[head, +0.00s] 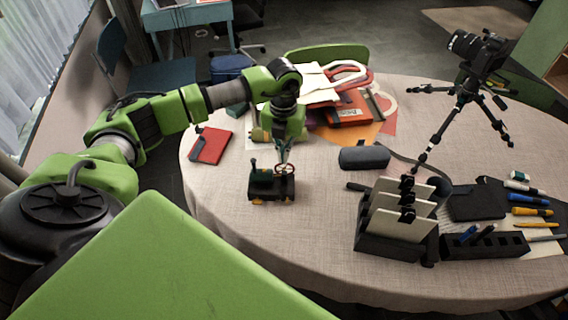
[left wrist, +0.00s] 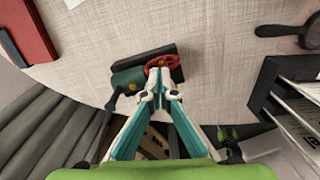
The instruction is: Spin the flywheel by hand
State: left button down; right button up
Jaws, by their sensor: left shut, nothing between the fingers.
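A small dark model engine (head: 265,190) with yellowish feet stands upright on the round table. Its red-rimmed flywheel (head: 290,169) is at its upper right side in the head view. In the left wrist view the red flywheel (left wrist: 170,61) shows just beyond the fingertips, beside the engine's dark base (left wrist: 172,50). My left gripper (head: 283,160) points down at the flywheel, shut and empty. Its closed tips (left wrist: 160,80) overlap the near edge of the flywheel; I cannot tell if they touch it. My right gripper is not in view.
A red notebook (head: 210,145) lies left of the engine. A dark case (head: 364,158), a card rack (head: 390,240) and a tripod with camera (head: 462,110) stand to the right. Papers and folders (head: 348,110) lie behind. The cloth in front of the engine is clear.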

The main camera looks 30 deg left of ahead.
pick_arm(q)
jog(key=shift+f, duration=0.45)
